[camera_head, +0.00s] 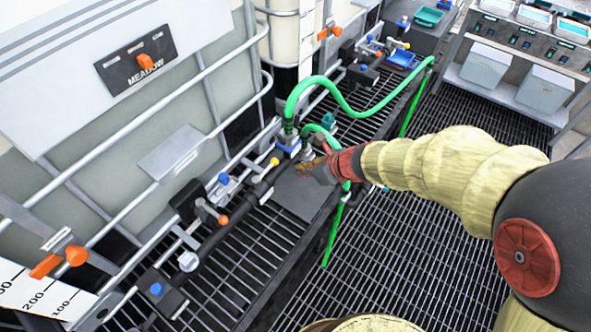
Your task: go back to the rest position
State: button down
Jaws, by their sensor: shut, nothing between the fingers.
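My gripper (324,170) is at the end of my arm, which reaches in from the right. It is over the dark grating shelf, close to the green hose (318,128) and the pipe manifold (262,188). The gripper is shut and holds nothing that shows. The fingertips are small and partly lost against the dark plate (298,194) behind them. A blue-and-grey fitting (288,146) is just left of the gripper, at the lower end of the green hose.
A large tote (130,120) labelled MEADOW, with metal bars, fills the left. Orange-handled valves (62,256) and blue-knobbed fittings (157,289) line its front. A grey rack with bins (487,64) stands at the upper right. The grated floor (385,275) at lower centre is clear.

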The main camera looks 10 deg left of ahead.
jog(key=shift+s+d+r, duration=0.2)
jog(key=shift+d+r, duration=0.25)
dwell(0.3)
